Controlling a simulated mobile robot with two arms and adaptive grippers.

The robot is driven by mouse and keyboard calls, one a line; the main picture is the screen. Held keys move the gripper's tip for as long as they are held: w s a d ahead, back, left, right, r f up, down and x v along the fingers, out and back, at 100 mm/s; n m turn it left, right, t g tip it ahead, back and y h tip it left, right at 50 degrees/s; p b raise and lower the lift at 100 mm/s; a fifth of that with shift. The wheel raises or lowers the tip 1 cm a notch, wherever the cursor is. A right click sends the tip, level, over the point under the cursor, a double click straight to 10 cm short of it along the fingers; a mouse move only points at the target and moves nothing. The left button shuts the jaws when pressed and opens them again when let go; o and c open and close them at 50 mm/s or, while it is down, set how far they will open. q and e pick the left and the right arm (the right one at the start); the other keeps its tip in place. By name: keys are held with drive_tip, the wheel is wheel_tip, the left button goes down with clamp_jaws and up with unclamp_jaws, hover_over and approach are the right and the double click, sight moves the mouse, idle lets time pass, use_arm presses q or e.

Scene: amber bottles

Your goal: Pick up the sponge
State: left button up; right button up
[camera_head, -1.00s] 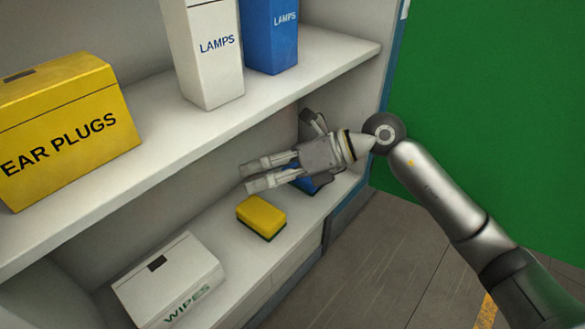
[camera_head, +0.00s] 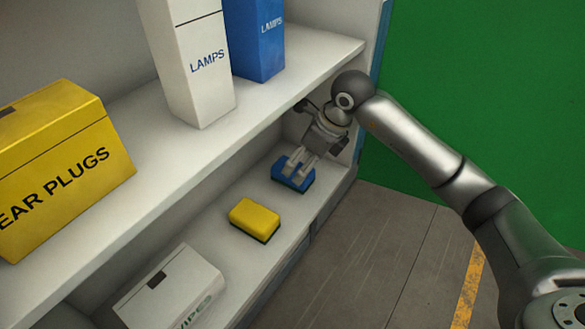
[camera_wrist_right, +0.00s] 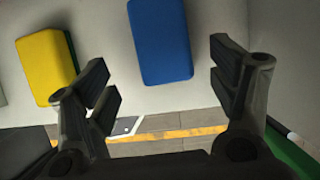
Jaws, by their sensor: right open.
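A blue sponge (camera_head: 308,177) lies on the lower shelf near its right end. It also shows in the right wrist view (camera_wrist_right: 160,40), ahead of and between the fingers. A yellow sponge with a green underside (camera_head: 254,217) lies on the same shelf, to the left and nearer the viewer; it shows at the left in the wrist view (camera_wrist_right: 46,68). My right gripper (camera_head: 296,174) is open and empty, pointing down at the blue sponge and partly covering it in the head view. The wrist view shows a gap between fingers and sponge. My left gripper is not in view.
A white wipes box (camera_head: 190,285) stands on the lower shelf to the left. The upper shelf (camera_head: 300,60) overhangs and holds a yellow ear plugs box (camera_head: 60,170), a white lamps box (camera_head: 205,80) and a blue lamps box (camera_head: 260,40). A side wall closes the right end.

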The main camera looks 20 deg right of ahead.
sight(298, 170)
drive_tip(key=p+x, duration=0.3)
drive_tip(key=x, duration=0.2)
drive_tip(key=shift+w, duration=0.2)
drive_tip(key=shift+w+f, duration=0.15)
drive_tip(key=shift+f, duration=0.2)
drive_tip(key=shift+c, duration=0.2)
drive_tip(key=c, duration=1)
drive_tip(key=shift+o, duration=0.2)
drive_tip(key=shift+r, duration=0.1)
